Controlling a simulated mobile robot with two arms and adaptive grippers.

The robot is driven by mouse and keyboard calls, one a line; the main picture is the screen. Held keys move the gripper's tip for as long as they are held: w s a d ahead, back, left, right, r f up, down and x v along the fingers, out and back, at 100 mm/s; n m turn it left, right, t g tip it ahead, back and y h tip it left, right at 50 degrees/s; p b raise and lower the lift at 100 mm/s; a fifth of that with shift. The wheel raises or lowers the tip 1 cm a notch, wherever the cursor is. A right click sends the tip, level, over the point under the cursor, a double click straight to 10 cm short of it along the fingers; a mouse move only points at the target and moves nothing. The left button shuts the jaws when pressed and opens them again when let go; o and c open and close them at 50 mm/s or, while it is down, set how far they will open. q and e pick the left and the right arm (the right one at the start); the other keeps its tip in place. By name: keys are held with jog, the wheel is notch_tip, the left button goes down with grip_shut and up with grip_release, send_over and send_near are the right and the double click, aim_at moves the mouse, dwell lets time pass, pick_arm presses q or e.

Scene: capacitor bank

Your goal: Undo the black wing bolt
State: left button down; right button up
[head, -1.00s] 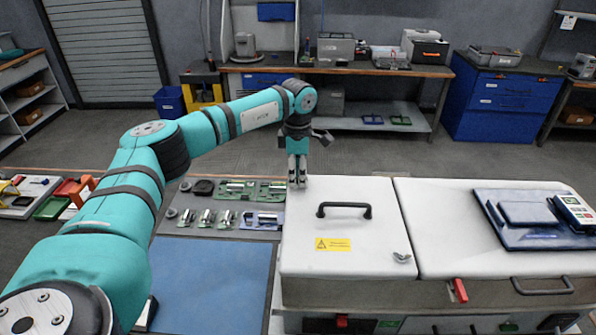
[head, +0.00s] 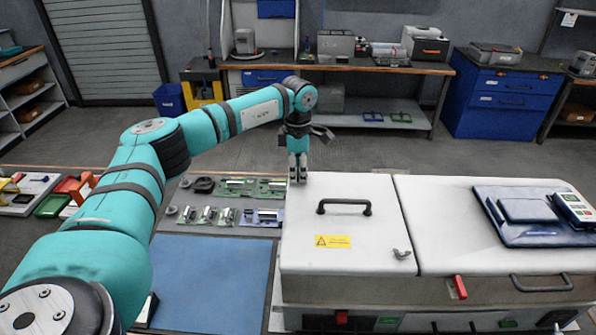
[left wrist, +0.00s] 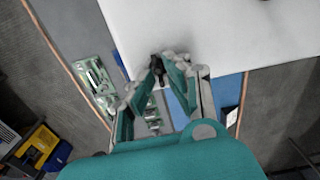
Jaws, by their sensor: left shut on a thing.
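The black wing bolt (left wrist: 156,67) shows in the left wrist view at the corner of the white lid, between my left fingertips. My left gripper (left wrist: 160,72) is shut on it, pointing down. In the head view my left gripper (head: 297,181) stands at the far left corner of the white lid (head: 345,270); its fingers hide the bolt there. I cannot tell how far the bolt is threaded. A grey metal wing bolt (head: 402,254) sits at the lid's near right corner. My right gripper is in neither view.
The lid has a black handle (head: 344,206) and a yellow label (head: 333,241). Green and blue boards (head: 255,188) with parts lie on a grey surface left of it. A blue mat (head: 212,280) is clear. A blue case (head: 535,218) lies on the right-hand lid.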

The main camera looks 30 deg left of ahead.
pick_arm(q)
jog(key=n, duration=0.4)
jog(key=shift+d+n, duration=0.1)
jog(key=shift+n, duration=0.2)
jog(key=n, duration=0.3)
jog(key=shift+s+d+n, duration=0.1)
jog(key=shift+n, duration=0.2)
jog(key=n, duration=0.4)
jog(key=shift+d+n, duration=0.15)
jog(key=shift+n, duration=0.15)
jog(key=n, duration=0.4)
jog(key=shift+d, duration=0.1)
jog(key=n, duration=0.5)
jog(key=shift+d, duration=0.1)
jog(key=n+p, duration=0.1)
jog(key=n, duration=0.3)
jog(key=shift+f+n, duration=0.1)
jog(key=shift+n, duration=0.2)
jog(key=n, duration=0.4)
jog(key=shift+w+d+p, duration=0.1)
jog(key=shift+w+p, duration=0.1)
jog(key=shift+p, duration=0.15)
jog(key=shift+n+p, duration=0.3)
jog(key=shift+n, duration=1.5)
jog(key=shift+w+f+n, duration=0.1)
jog(key=shift+n, duration=0.2)
